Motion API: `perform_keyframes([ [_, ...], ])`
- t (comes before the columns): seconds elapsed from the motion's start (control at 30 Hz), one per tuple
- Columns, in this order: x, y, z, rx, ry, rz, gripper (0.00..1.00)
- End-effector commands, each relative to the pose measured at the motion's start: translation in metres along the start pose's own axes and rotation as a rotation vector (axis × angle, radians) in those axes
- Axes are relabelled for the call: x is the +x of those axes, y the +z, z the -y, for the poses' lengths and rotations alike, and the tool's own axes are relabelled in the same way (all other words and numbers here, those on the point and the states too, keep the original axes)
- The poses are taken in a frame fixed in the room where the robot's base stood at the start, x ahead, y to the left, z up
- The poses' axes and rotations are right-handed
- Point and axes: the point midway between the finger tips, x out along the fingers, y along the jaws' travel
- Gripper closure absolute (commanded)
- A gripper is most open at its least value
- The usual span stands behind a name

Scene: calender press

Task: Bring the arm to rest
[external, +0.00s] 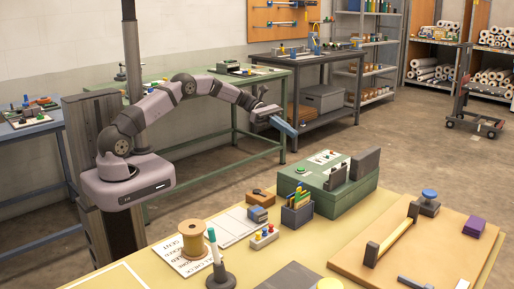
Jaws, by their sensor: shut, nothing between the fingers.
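My arm reaches out to the right from its base at the left of the external view, held above the level of the near table. My gripper (285,125) is at the end of the arm, with a blue part at its tip. It is shut and holds nothing. It hangs in the air, clear of the near table's objects, with a green-framed bench and the floor behind it in the picture.
The yellow near table (215,270) carries a green box (325,185), a thread spool (194,240), a pen holder (297,212) and a wooden board (420,250). A dark workbench (310,62) stands behind. A wheeled cart (473,122) is at far right. Open floor lies at right.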

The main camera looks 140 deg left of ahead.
Motion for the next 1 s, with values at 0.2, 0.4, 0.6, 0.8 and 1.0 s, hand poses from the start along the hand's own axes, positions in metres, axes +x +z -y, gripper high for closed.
perform_keyframes([
  [0.2,0.0,0.0,0.0,0.001,0.0,0.0,1.0],
  [0.4,0.002,0.0,0.002,0.001,-0.006,-0.005,1.0],
  [0.6,0.026,-0.003,0.041,0.002,-0.113,-0.106,1.0],
  [0.8,0.065,-0.01,0.143,0.065,-0.363,-0.354,1.0],
  [1.0,0.106,0.002,0.252,0.408,-0.627,-0.517,1.0],
])
